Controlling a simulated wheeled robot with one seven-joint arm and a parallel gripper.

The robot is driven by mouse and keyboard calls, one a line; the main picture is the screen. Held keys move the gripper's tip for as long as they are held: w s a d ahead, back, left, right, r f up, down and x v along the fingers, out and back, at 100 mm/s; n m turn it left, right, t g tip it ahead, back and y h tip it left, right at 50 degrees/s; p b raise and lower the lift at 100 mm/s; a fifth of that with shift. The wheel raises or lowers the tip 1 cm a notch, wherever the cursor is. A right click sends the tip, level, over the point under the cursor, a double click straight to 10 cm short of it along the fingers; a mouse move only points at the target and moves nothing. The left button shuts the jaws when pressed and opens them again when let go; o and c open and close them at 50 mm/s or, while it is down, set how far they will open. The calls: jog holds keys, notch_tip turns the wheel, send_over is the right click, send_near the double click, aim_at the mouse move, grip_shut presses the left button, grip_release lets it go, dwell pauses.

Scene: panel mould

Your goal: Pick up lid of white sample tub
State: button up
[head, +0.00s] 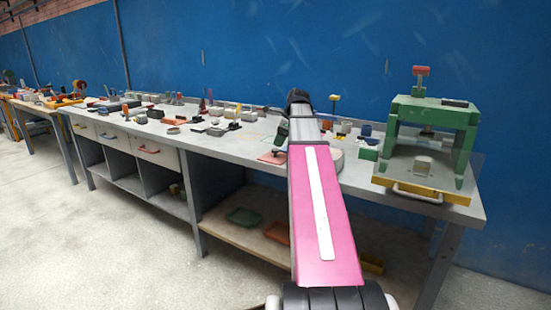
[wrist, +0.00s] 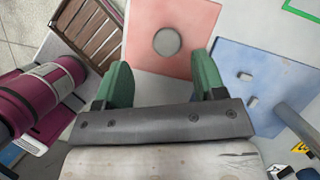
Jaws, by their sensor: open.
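A round, flat-looking grey disc (wrist: 167,42) lies on a pink-red square mat (wrist: 190,15) in the wrist view. It may be the lid, but I cannot tell for sure, and no tub shows clearly under or around it. My gripper (wrist: 160,62) has two green fingers, spread apart with nothing between them. The disc is ahead of the fingertips, about midway between them, and not touched. In the head view the pink mat (head: 272,158) lies on the bench beside my arm's far end. My arm hides part of the bench there, and a pale round object (head: 337,159) shows just right of it.
In the head view a green press frame (head: 431,112) stands at the right end of the grey bench (head: 215,148). Small objects crowd the bench's left.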

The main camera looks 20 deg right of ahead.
aim_at(276, 149)
jog(key=shift+w+d+x, duration=0.15)
jog(key=shift+x, duration=1.3)
jog(key=shift+w+d+x, duration=0.15)
jog(key=shift+x, duration=1.3)
jog(key=c, duration=1)
